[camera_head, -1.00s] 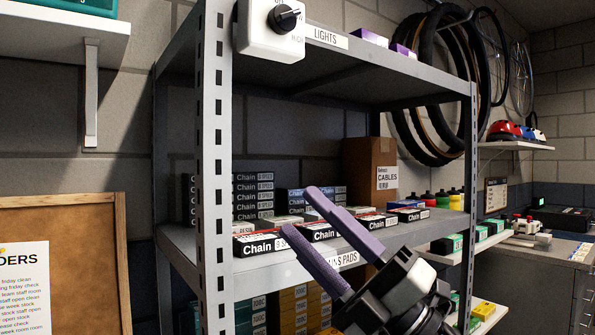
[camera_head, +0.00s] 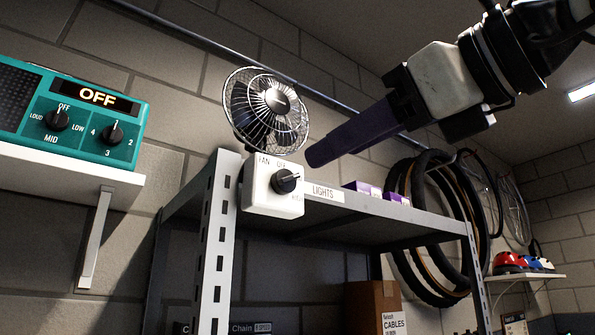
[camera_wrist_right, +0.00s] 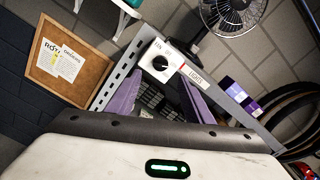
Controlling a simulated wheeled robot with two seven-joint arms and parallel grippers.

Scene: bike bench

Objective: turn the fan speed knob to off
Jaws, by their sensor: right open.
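The fan speed knob (camera_head: 286,181) is a black dial on a white box (camera_head: 259,200) fixed to the top front corner of the metal shelf. The box is marked FAN and OFF; the knob's pointer is turned to the right, away from OFF. The fan (camera_head: 266,108) stands behind the box. My right gripper (camera_head: 320,155) is above and to the right of the knob, apart from it, with purple fingers. In the right wrist view the knob (camera_wrist_right: 161,60) shows beyond the two spread fingers, with nothing between them. My left gripper is not seen.
Purple boxes (camera_head: 368,188) sit on the top shelf and tyres (camera_head: 440,215) hang at the right. A teal radio (camera_head: 65,110) with its own knobs stands on a wall shelf at the left.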

